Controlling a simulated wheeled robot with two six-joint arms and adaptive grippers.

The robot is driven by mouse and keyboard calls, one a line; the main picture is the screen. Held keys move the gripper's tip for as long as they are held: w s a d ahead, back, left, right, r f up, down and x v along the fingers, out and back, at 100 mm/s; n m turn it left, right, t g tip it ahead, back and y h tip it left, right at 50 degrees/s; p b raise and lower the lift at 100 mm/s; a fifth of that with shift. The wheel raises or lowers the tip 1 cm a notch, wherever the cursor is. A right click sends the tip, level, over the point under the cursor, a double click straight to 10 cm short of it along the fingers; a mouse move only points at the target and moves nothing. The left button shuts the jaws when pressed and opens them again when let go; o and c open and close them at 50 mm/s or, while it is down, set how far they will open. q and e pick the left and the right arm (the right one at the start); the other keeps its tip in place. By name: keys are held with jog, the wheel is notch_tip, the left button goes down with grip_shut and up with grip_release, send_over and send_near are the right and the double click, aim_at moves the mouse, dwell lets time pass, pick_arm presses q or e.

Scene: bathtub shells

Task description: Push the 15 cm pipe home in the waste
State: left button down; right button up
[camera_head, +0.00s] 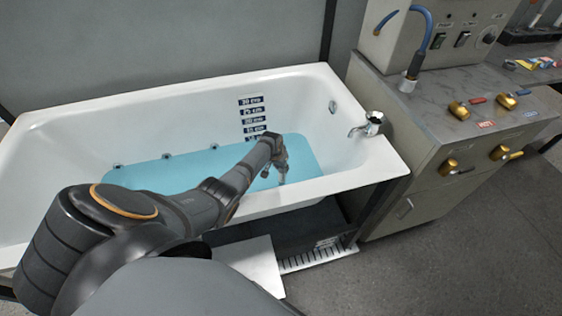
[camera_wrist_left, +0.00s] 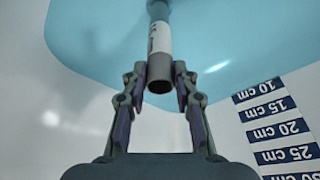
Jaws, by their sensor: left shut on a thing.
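My left gripper (camera_head: 280,162) is low in the white bathtub (camera_head: 345,150), at the right part of the blue tub floor. In the left wrist view my left gripper (camera_wrist_left: 161,78) is shut on the pipe (camera_wrist_left: 159,42), a tube with a white, printed middle and grey ends. Its near open end lies between the fingers, and its far end points to the blue floor. The print is too blurred to read. The waste cannot be made out; whether the pipe's far end is seated in it cannot be told. My right gripper is not in view.
A depth scale (camera_head: 254,121) is on the tub's back wall. A tap (camera_head: 368,125) hangs over the right rim. A cabinet (camera_head: 430,170) with brass valves (camera_head: 459,109) stands at the right. Below the tub's front are a white panel (camera_head: 252,262) and a slotted grate (camera_head: 312,257).

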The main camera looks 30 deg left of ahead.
aim_at(281, 172)
pick_arm(q)
jog(key=shift+f+b, duration=1.45)
jog(key=shift+f, duration=0.35)
jog(key=shift+s+d+f+b, duration=0.25)
jog(key=shift+s+f+b, duration=0.15)
jog(key=shift+f+b, duration=0.35)
jog(key=shift+r, duration=0.1)
jog(key=shift+w+r+p, duration=0.15)
jog(key=shift+r+p, duration=0.4)
jog(key=shift+p, duration=0.4)
jog(key=shift+w+a+r, duration=0.15)
jog(key=shift+r, duration=0.1)
jog(key=shift+w+a+r, duration=0.1)
jog(key=shift+a, duration=0.05)
